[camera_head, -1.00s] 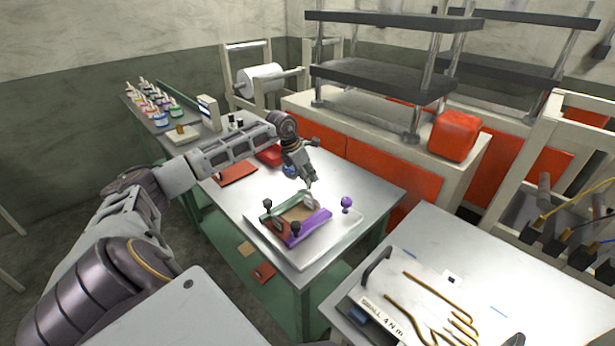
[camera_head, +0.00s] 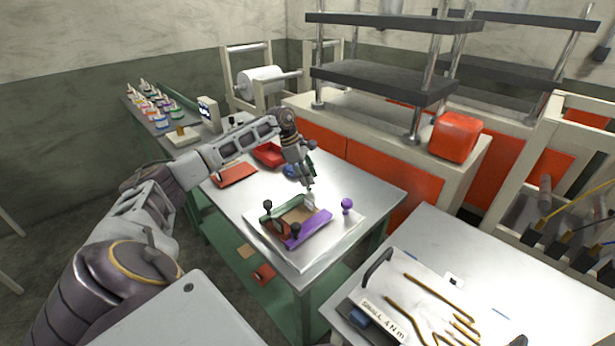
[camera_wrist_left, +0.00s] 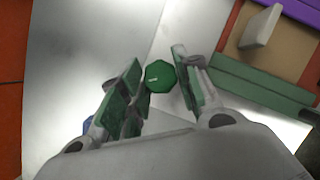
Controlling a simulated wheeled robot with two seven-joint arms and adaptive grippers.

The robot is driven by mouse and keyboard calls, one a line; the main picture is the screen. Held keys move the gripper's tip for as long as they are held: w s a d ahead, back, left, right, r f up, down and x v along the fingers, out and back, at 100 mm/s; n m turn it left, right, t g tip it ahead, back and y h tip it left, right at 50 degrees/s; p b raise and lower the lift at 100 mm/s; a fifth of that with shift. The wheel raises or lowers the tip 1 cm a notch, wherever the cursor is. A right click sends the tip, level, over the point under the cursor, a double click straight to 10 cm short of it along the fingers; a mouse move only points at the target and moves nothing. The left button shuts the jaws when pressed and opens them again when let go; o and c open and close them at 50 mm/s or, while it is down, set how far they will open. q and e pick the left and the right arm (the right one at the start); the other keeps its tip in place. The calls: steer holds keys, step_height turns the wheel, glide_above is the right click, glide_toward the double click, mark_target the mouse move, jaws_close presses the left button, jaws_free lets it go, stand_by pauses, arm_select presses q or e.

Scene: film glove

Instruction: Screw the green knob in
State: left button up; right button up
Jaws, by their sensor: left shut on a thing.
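My left gripper (camera_head: 308,186) points down beside the far end of a clamp frame on the work table; in the left wrist view its fingertips (camera_wrist_left: 155,82) are closed around a green knob (camera_wrist_left: 160,75). The knob is too small to make out in the head view. The frame has a green bar (camera_head: 283,204), a purple bar (camera_head: 308,229) and a small pale block (camera_head: 310,201). The green bar also shows in the wrist view (camera_wrist_left: 265,90), apart from the knob. Whether the knob touches anything below is hidden. My right gripper is out of view.
Two dark knobs (camera_head: 295,229) stand on the frame's near side, and a purple knob (camera_head: 347,205) stands to its right. A red tray (camera_head: 269,156) lies behind my left gripper. A board with brass rods (camera_head: 435,295) covers part of the right-hand table.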

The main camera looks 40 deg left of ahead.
arm_select(q)
steer(key=shift+w+r+m+g, duration=0.1)
steer(key=shift+m+g, duration=0.2)
steer(key=shift+m, duration=0.7)
steer(key=shift+m+g+h, duration=0.4)
steer(key=shift+m, duration=0.6)
steer(key=shift+w+m+g, duration=0.1)
steer(key=shift+m+g, duration=0.2)
steer(key=shift+m, duration=0.6)
steer(key=shift+m+b, duration=0.35)
steer(key=shift+m, duration=0.25)
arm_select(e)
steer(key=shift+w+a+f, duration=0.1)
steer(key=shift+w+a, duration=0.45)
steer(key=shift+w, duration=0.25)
arm_select(q)
steer(key=shift+g, duration=0.3)
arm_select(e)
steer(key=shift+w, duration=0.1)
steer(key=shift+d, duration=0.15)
